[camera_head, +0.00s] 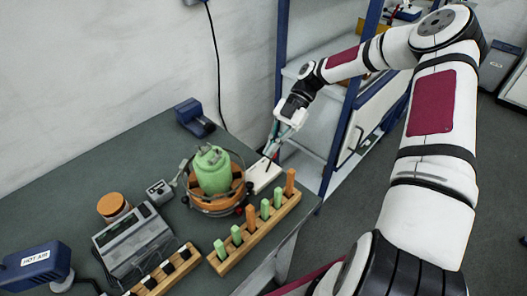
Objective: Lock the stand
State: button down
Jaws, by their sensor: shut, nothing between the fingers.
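A green rounded body (213,172) sits upright in a round orange-brown ring stand (216,207) on the dark green bench. I take this to be the stand; no lock part can be made out clearly on it. A small white block or plate (262,176) lies just right of the stand, near the bench's right edge. My gripper (268,157) points down over this plate, its fingers shut and empty. It is to the right of the stand and appears apart from it. Whether the fingertips touch the plate cannot be told.
A wooden rack (256,234) with several green and orange handles stands in front of the stand. A grey device with a display (132,240), an orange-topped jar (113,206) and a blue tool (194,117) surround it. Blue-framed shelving (345,125) rises behind. Bench (95,165) is clear back left.

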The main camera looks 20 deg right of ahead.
jog(key=shift+w+d, duration=0.15)
jog(key=shift+d, duration=0.2)
jog(key=shift+d+b, duration=0.1)
jog(key=shift+b, duration=0.2)
jog(key=shift+r, duration=0.1)
jog(key=shift+r+p, duration=0.3)
jog(key=shift+r, duration=0.35)
